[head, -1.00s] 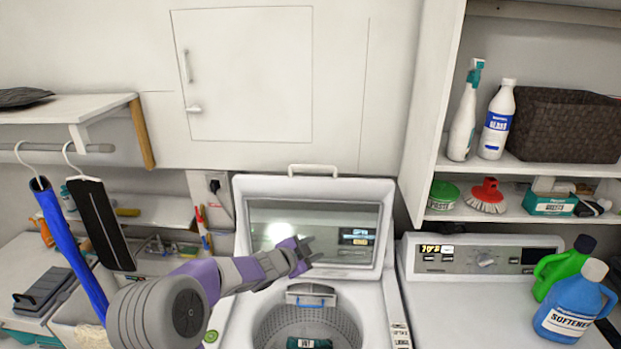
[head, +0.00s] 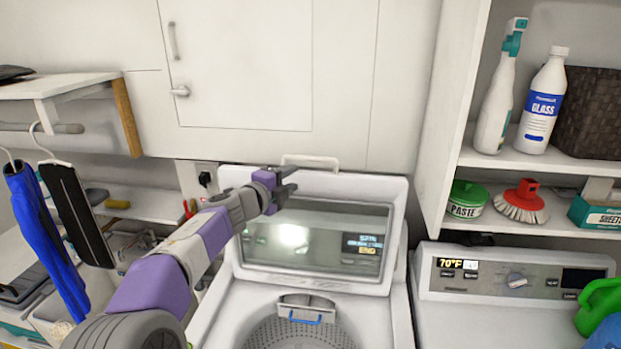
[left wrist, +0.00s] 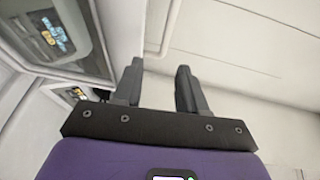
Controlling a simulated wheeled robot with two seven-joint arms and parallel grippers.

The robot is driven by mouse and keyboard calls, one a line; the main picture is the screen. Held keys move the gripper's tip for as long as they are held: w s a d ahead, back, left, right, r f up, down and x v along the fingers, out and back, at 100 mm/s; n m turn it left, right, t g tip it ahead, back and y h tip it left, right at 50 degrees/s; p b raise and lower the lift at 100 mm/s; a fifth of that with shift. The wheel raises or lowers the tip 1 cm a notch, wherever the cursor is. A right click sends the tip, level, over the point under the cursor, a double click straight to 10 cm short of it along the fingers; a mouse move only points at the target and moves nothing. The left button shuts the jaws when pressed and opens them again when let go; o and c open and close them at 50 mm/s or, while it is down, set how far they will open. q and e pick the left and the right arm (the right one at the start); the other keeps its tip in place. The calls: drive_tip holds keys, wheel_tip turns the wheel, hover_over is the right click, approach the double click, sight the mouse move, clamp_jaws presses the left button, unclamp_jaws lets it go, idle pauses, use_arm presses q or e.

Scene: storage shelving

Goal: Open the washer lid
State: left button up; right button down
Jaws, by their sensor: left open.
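The washer lid (head: 228,182) stands raised behind the open drum (head: 300,335) of the washer in the head view. It leans back near the wall, with a handle (head: 310,161) at its top edge and a dark glass window. My left gripper (head: 290,180) is open and empty, in front of the lid's upper part, a little below and left of the handle. In the left wrist view the open fingers (left wrist: 158,85) point up past the lid (left wrist: 125,30), which fills the left side, and the handle (left wrist: 165,25) shows just beyond them. My right gripper is not in view.
A second machine with a control panel (head: 515,277) stands at the right. Shelves above it hold a spray bottle (head: 497,95), a glass cleaner bottle (head: 543,103) and a brush (head: 522,204). Clothes on hangers (head: 75,213) hang at the left. A wall cabinet (head: 240,65) is above the lid.

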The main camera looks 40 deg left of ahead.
sight(303, 171)
use_arm(q)
drive_tip(key=w+p, duration=0.1)
drive_tip(key=w, duration=0.6)
drive_tip(key=shift+a+f, duration=0.25)
drive_tip(key=shift+a, duration=0.15)
clamp_jaws()
drive_tip(key=c, duration=0.7)
unclamp_jaws()
drive_tip(key=shift+c, duration=0.2)
drive_tip(key=o, duration=0.7)
drive_tip(key=shift+o, duration=0.2)
drive_tip(key=shift+s, duration=0.15)
drive_tip(key=s+b, duration=0.1)
drive_tip(key=s, duration=0.6)
drive_tip(key=shift+s+d+r, duration=0.15)
drive_tip(key=shift+d+r, duration=0.15)
drive_tip(key=shift+d, duration=0.1)
